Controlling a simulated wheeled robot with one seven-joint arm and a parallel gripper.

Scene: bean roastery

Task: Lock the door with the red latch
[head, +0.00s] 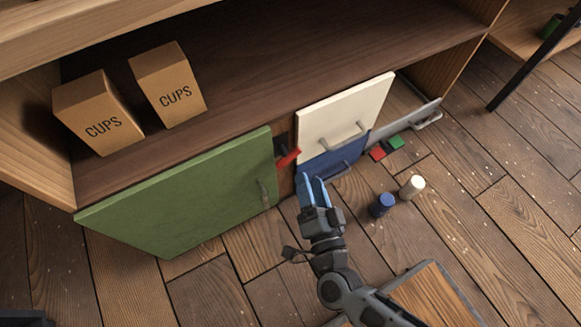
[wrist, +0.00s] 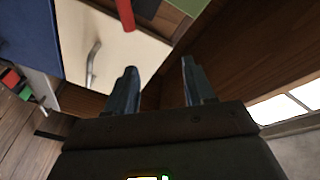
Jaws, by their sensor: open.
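The red latch (head: 289,157) is a short bar at the upper right edge of the green door (head: 180,195), on the post between it and the cream panel (head: 345,108). It is tilted, with its lower left end near the door's edge. The green door has a grey handle (head: 263,193) and looks close to the cabinet front; whether it is fully closed I cannot tell. My gripper (head: 311,181) is open and empty, below and right of the latch, in front of the blue panel (head: 322,160). A red bar (wrist: 91,15) shows at the wrist view's top, beyond my fingers (wrist: 157,85).
A blue cylinder (head: 382,205) and a white cylinder (head: 412,187) stand on the floor to the right. Red (head: 377,153) and green (head: 396,142) blocks lie near a grey handled panel (head: 405,122). Two CUPS boxes (head: 98,113) (head: 168,85) stand on the cabinet.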

